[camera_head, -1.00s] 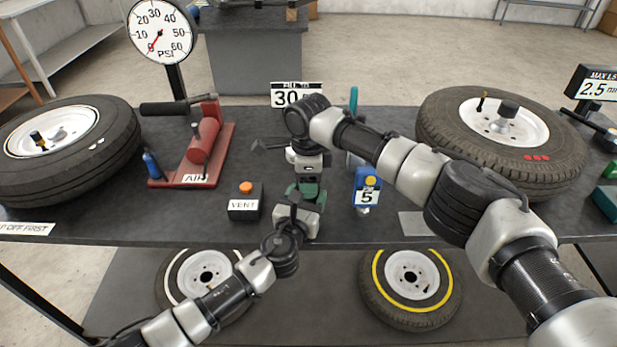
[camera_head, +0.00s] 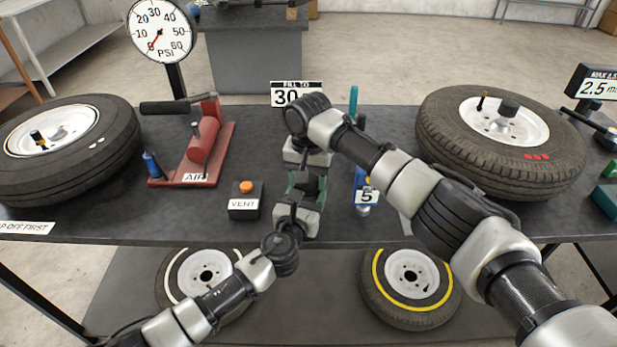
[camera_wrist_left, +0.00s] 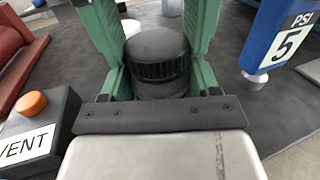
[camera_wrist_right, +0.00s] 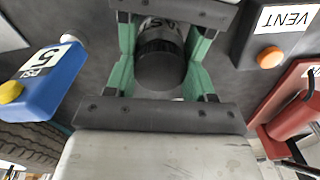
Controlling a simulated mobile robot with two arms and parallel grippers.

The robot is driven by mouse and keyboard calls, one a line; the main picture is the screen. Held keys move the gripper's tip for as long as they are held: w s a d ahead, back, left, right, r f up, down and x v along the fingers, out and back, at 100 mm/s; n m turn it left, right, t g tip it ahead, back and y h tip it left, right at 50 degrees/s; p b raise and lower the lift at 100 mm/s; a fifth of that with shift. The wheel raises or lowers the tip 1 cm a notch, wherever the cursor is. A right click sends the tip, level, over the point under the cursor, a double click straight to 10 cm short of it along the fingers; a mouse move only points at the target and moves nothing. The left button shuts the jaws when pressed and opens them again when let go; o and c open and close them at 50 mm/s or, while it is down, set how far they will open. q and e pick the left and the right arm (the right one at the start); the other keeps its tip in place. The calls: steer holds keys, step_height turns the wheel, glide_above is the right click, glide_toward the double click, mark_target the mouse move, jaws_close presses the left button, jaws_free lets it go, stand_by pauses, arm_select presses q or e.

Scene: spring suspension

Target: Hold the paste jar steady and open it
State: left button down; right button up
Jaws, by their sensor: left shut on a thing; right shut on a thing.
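The paste jar is a small black jar with a ribbed dark lid. My left gripper (camera_wrist_left: 158,45) is shut on the jar, with a green finger on each side. My right gripper (camera_wrist_right: 162,55) comes from above and is shut on the jar's lid (camera_wrist_right: 160,72), also with green fingers on both sides. In the head view both grippers meet at the table's middle and hide the jar.
The VENT box (camera_head: 245,203) with an orange button stands close on the left, and the blue PSI 5 gauge (camera_head: 366,190) close on the right. A red air pump (camera_head: 200,150) lies farther left.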

arm_select(q)
steer(key=shift+f, duration=0.1)
arm_select(e)
steer(key=n, duration=2.6)
steer(key=shift+r, duration=0.1)
steer(key=n, duration=1.2)
steer(key=shift+n, duration=0.3)
